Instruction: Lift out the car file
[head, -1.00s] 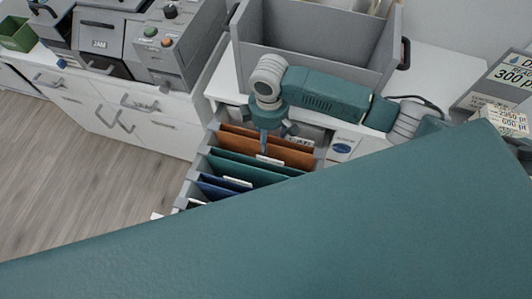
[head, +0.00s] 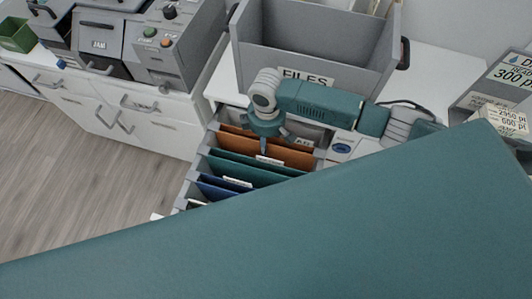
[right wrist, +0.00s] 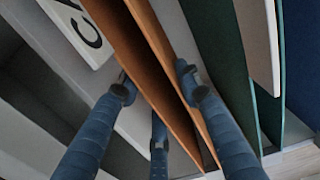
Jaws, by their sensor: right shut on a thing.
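An open drawer (head: 193,172) holds upright hanging files: orange-brown ones at the back, then green (head: 236,171) and blue (head: 207,189). My right gripper (head: 265,143) reaches down into the back of the drawer. In the right wrist view its blue fingers (right wrist: 155,95) are closed around an orange file (right wrist: 163,83), which stands upright between them. The orange file also shows in the head view (head: 236,144). A white label (right wrist: 80,27) beside it shows the letters "CA"; the rest is cut off. My left gripper is not in view.
A grey bin (head: 310,39) labelled FILES stands on the white desk behind the drawer. Grey machines (head: 170,55) stand on the white cabinet at left. A large teal surface hides the lower part of the head view.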

